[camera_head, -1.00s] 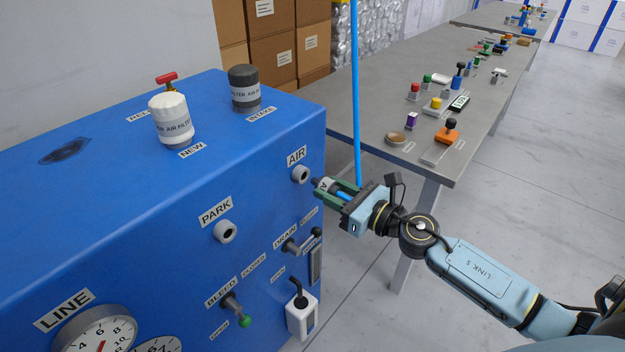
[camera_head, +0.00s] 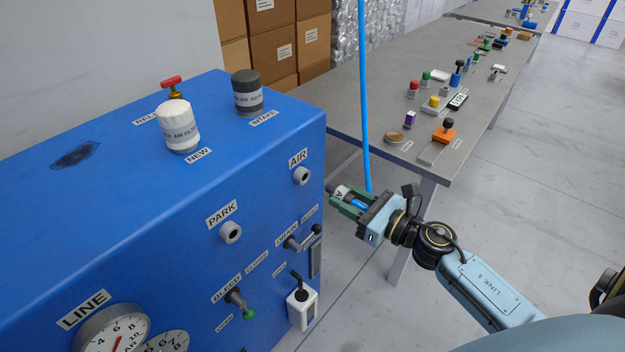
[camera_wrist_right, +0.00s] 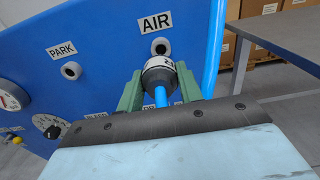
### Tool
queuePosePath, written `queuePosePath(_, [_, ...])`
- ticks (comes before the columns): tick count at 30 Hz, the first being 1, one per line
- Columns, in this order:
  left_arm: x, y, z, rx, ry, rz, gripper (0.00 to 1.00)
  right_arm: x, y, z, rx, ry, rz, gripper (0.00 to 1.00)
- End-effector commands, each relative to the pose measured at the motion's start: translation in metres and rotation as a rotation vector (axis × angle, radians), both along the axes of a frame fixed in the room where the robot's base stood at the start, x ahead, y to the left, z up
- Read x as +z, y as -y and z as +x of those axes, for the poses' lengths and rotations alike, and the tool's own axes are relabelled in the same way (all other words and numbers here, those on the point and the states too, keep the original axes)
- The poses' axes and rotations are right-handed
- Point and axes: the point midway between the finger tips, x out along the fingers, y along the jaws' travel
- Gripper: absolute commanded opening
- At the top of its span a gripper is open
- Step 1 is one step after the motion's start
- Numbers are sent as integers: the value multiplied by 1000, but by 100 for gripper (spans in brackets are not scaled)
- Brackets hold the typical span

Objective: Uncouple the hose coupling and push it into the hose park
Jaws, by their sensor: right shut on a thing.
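My right gripper (camera_head: 345,199) is shut on the hose coupling (camera_head: 341,192), a grey and white cylinder with a dark tip. The blue hose (camera_head: 364,110) runs up from it. The coupling is apart from the grey AIR port (camera_head: 302,176), in front of and below it in the head view. In the right wrist view the coupling (camera_wrist_right: 159,75) sits between the green fingers, just under the AIR port (camera_wrist_right: 160,46). The hose park is the grey PARK socket (camera_head: 231,232) left of and below AIR; it is empty and also shows in the wrist view (camera_wrist_right: 71,70). My left gripper is not in view.
The blue machine (camera_head: 120,225) carries a bleed lever (camera_head: 241,305), a drain lever (camera_head: 303,241), a white bottle (camera_head: 302,307) and gauges (camera_head: 115,335) on its front. A white filter (camera_head: 178,127) and a dark intake filter (camera_head: 247,92) stand on top. A grey workbench (camera_head: 400,85) with small parts stands behind my right arm.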

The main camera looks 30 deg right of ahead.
Motion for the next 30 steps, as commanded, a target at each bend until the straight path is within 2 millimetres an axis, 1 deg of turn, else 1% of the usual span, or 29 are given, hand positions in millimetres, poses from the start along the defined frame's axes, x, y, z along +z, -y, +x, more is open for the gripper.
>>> queuePosePath(1, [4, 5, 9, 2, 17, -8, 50, -3, 2, -4, -3, 2, 2, 7])
queuePosePath(2, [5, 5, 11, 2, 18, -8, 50, -4, 2, -5, -3, 3, 2, 7])
queuePosePath(5, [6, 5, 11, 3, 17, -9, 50, -5, 1, -9, -4, 7, 2, 7])
queuePosePath(7, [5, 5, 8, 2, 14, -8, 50, -5, -4, -11, -3, 7, 2, 7])
queuePosePath(11, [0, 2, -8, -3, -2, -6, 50, -3, -18, -17, -2, 8, 2, 7])
queuePosePath(18, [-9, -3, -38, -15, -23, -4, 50, -4, -52, -31, -2, 6, 4, 7])
queuePosePath(22, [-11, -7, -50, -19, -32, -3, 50, -4, -69, -38, -3, 6, 4, 7])
queuePosePath(30, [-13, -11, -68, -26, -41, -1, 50, -4, -107, -54, -3, 6, 4, 7])
